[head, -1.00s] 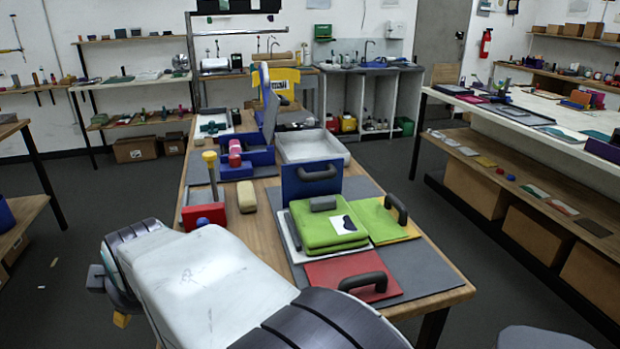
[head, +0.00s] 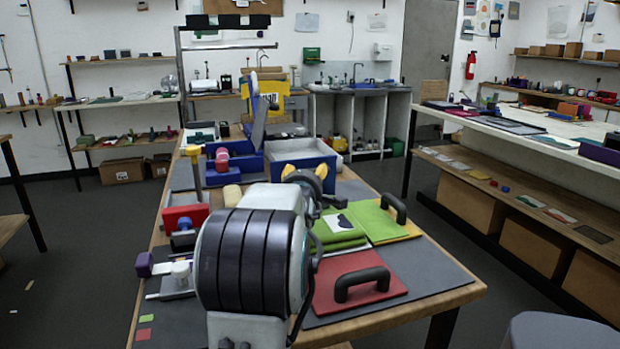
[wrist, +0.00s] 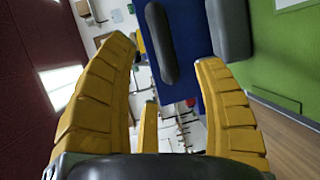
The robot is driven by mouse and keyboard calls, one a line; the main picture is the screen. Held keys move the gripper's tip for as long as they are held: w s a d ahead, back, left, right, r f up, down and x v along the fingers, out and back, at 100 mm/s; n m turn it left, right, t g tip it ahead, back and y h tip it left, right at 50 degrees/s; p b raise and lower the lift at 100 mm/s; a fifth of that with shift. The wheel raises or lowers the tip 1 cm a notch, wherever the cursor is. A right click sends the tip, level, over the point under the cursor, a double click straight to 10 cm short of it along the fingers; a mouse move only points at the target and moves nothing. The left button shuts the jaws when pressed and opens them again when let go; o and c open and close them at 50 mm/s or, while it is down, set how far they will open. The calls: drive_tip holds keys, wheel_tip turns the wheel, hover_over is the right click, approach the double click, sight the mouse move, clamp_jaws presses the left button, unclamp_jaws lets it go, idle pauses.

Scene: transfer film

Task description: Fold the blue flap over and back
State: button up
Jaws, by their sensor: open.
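The blue flap (head: 331,172) stands upright at the back of the grey mat, in front of a white tray. Its dark handle (wrist: 160,45) shows in the wrist view on the blue panel (wrist: 191,75). My gripper (head: 304,168), with yellow fingers, is open in front of the flap. In the wrist view, the flap and handle lie between and beyond the spread fingertips (wrist: 165,52). I cannot tell whether a finger touches them. My arm hides the flap's lower part in the head view.
Right of my arm are a green pad (head: 338,238), a green flap (head: 372,222) with a dark handle, and a red flap (head: 372,292) with a raised handle. A red block (head: 186,217) and a blue box (head: 238,166) stand left.

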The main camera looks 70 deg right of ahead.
drive_tip(key=shift+p+x, duration=0.65)
drive_tip(key=shift+x, duration=3)
drive_tip(key=shift+s, duration=0.2)
clamp_jaws()
drive_tip(key=shift+d+r, duration=0.1)
drive_tip(key=shift+r, duration=0.05)
